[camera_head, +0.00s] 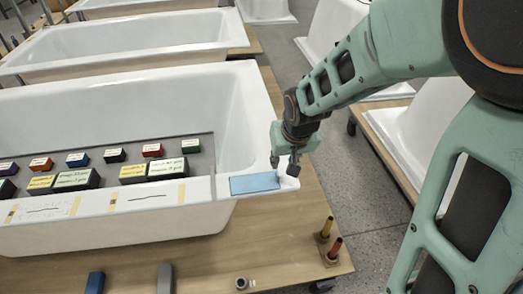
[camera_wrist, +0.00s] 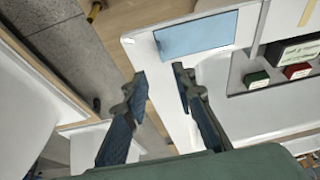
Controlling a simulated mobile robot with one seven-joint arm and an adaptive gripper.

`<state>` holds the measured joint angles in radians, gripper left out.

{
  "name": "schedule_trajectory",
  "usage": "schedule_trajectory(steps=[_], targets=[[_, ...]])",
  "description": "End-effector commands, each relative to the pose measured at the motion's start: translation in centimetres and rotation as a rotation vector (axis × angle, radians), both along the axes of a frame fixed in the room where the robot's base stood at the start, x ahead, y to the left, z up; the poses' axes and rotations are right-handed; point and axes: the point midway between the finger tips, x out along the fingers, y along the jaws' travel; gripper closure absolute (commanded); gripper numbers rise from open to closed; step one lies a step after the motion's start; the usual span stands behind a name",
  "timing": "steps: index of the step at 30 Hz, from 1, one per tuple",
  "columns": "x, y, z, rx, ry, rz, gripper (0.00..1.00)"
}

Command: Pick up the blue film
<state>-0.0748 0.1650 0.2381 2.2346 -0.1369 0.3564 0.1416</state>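The blue film (camera_head: 252,183) is a flat light-blue rectangle lying on the front right corner of the white bathtub's rim (camera_head: 222,187). In the wrist view the film (camera_wrist: 196,35) shows whole, just beyond my fingertips. My gripper (camera_head: 284,165) is open, pointing down near the rim corner, beside the film's right end. In the wrist view the two fingers of my gripper (camera_wrist: 160,77) stand apart with nothing between them. The fingers look clear of the film; their exact height above the rim cannot be told.
A grey tray (camera_head: 202,160) with several labelled coloured blocks sits across the tub, left of the film. More white tubs stand behind and to the right.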

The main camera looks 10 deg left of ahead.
Motion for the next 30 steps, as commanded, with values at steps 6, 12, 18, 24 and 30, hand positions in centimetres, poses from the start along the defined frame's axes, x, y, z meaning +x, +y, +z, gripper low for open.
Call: schedule_trajectory(steps=[6, 12, 18, 24, 30], targets=[[1.0, 0.4, -3.3, -0.001, 0.005, 0.004, 0.75], [1.8, 0.6, -4.8, 0.0, 0.002, 0.002, 0.75], [2.3, 0.9, -6.3, -0.001, 0.003, 0.002, 0.75], [3.4, 1.3, -8.7, -0.001, 0.003, 0.002, 0.75], [3.8, 1.3, -9.6, 0.0, 0.0, 0.0, 0.75]])
